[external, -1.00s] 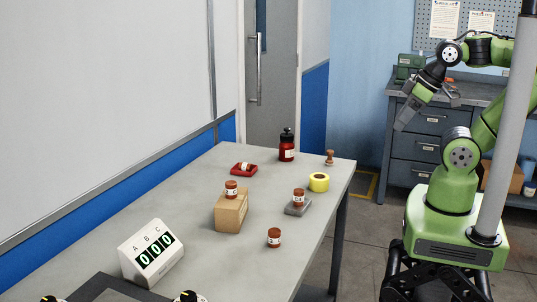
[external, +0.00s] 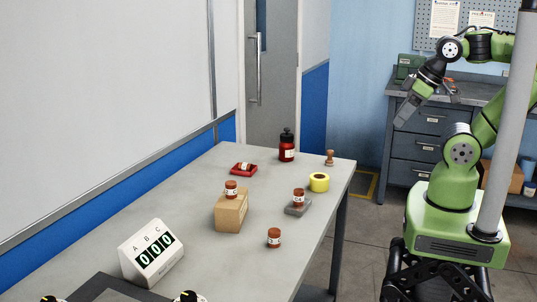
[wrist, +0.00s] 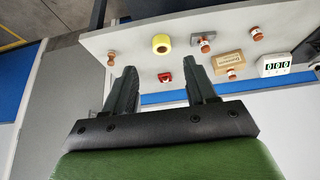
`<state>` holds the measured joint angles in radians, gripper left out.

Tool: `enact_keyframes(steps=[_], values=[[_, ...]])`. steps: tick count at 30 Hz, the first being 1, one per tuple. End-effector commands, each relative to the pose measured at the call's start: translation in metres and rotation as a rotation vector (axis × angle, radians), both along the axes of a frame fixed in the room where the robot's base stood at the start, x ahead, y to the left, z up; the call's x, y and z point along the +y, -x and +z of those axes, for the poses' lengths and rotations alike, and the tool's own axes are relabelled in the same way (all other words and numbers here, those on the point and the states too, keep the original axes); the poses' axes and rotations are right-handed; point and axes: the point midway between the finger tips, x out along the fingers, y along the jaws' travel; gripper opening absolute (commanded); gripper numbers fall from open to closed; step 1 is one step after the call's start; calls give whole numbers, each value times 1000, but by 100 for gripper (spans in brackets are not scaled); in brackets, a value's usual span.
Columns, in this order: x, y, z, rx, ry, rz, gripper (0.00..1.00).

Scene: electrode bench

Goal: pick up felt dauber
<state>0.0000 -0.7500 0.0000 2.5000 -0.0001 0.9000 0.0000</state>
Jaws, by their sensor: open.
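A small wooden knobbed piece (external: 329,157), which looks like the felt dauber, stands upright at the far right corner of the grey table. It also shows in the wrist view (wrist: 112,56), up and left of my fingers. My gripper (external: 428,101) is open and empty, held high to the right of the table and well apart from it. In the wrist view my two fingers (wrist: 160,68) are spread, with nothing between them.
The table (external: 185,200) holds a dark red bottle (external: 287,151), yellow tape (external: 319,182), a red tray (external: 234,172), a cardboard box (external: 230,213), a grey block (external: 298,209), several small jars and a counter display (external: 152,255). A drawer bench (external: 431,146) stands behind my arm.

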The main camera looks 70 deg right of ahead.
Motion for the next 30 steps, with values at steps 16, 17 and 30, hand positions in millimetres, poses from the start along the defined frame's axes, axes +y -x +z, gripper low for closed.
enact_keyframes(steps=[16, 17, 30], values=[[-1, -45, -1, 100, 33, 100, 54], [-3, -58, -3, 125, 33, 133, 54], [-149, -187, -95, 13, -292, 643, 54]])
